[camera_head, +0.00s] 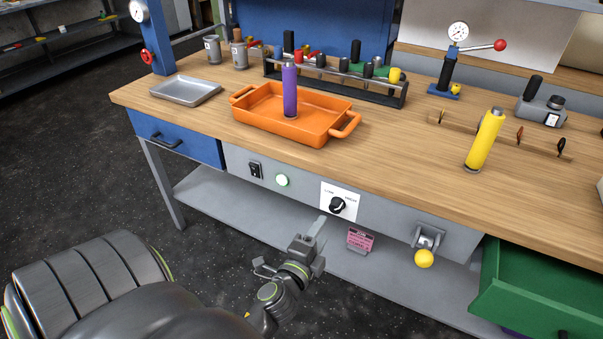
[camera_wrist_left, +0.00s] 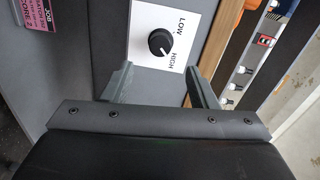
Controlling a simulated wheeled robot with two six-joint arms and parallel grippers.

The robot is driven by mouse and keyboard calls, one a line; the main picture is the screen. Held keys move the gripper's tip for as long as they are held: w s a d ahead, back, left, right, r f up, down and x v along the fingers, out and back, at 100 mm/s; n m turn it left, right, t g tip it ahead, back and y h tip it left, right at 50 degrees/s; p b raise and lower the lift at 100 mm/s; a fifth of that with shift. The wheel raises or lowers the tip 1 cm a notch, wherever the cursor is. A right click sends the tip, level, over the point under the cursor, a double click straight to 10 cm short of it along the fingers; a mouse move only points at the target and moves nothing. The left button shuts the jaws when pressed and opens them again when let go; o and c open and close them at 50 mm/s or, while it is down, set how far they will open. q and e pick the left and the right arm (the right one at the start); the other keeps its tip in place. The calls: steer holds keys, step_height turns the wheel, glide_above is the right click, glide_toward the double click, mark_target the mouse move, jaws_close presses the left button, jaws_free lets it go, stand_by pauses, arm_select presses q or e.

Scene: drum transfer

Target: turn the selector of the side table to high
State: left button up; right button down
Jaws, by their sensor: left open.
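The selector is a round black knob (camera_head: 337,204) on a white plate marked LOW and HIGH, on the grey front panel of the side table (camera_head: 395,221). In the left wrist view the knob (camera_wrist_left: 159,42) is ahead of the fingers, with LOW above right and HIGH below right. My left gripper (camera_head: 315,232) is open and empty, just below and in front of the plate. Its two fingers (camera_wrist_left: 165,82) stand apart, not touching the knob. My right gripper is out of view.
Left of the selector are a black switch (camera_head: 255,170) and a green-white button (camera_head: 282,180). Right of it are a yellow-balled lever (camera_head: 424,258) and an open green drawer (camera_head: 540,285). A pink tag (camera_head: 360,240) hangs below. An orange tray (camera_head: 270,130) stands on top.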

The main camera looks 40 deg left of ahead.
arm_select(q)
steer(key=b+v, duration=0.1)
steer(key=v, duration=0.8)
steer(key=shift+s, duration=0.15)
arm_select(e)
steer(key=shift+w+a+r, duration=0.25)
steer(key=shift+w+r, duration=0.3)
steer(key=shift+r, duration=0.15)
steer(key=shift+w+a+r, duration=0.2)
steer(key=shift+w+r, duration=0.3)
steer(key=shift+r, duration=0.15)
arm_select(q)
steer(key=shift+d, duration=0.1)
